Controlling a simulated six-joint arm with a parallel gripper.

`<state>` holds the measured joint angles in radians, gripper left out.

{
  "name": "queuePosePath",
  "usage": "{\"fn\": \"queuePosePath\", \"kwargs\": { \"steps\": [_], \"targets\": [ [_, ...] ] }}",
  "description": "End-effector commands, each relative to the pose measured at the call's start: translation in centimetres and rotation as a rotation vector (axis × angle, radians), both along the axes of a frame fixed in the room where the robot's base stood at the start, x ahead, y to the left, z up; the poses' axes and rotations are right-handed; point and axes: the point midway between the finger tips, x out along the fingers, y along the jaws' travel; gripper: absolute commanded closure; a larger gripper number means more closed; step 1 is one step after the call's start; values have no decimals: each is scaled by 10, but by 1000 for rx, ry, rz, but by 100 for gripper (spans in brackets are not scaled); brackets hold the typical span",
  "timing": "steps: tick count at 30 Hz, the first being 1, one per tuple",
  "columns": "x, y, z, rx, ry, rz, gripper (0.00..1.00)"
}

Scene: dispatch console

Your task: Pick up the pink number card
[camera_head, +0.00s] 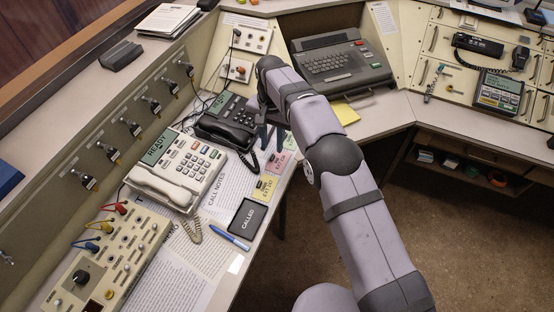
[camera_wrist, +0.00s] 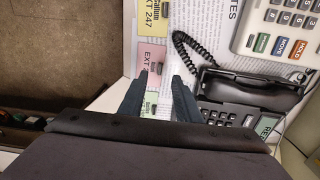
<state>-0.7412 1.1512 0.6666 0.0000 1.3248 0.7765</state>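The pink number card (camera_head: 278,162) lies flat near the desk's front edge, between a yellow card (camera_head: 265,187) and a green card (camera_head: 287,143). In the wrist view the pink card (camera_wrist: 150,54) reads "EXT" and has a small dark tab on it; the rest of its text is not legible. My gripper (camera_head: 271,142) is just beyond it. The green card (camera_wrist: 151,99) is partly hidden by that finger.
The printed notes sheet (camera_head: 222,194) is under the cards.

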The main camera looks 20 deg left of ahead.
Motion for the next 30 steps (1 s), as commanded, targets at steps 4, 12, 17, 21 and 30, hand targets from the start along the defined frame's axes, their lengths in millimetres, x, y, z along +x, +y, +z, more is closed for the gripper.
{"fn": "queuePosePath", "kwargs": {
  "steps": [4, 12, 17, 21, 30],
  "targets": [
    [0, 0, -3, 1, -1, 0, 70],
    [0, 0, -26, -2, 2, 0, 70],
    [0, 0, -45, -1, 1, 0, 70],
    [0, 0, -53, 1, -1, 0, 70],
    [0, 1, -54, 1, -1, 0, 86]
  ]
}}
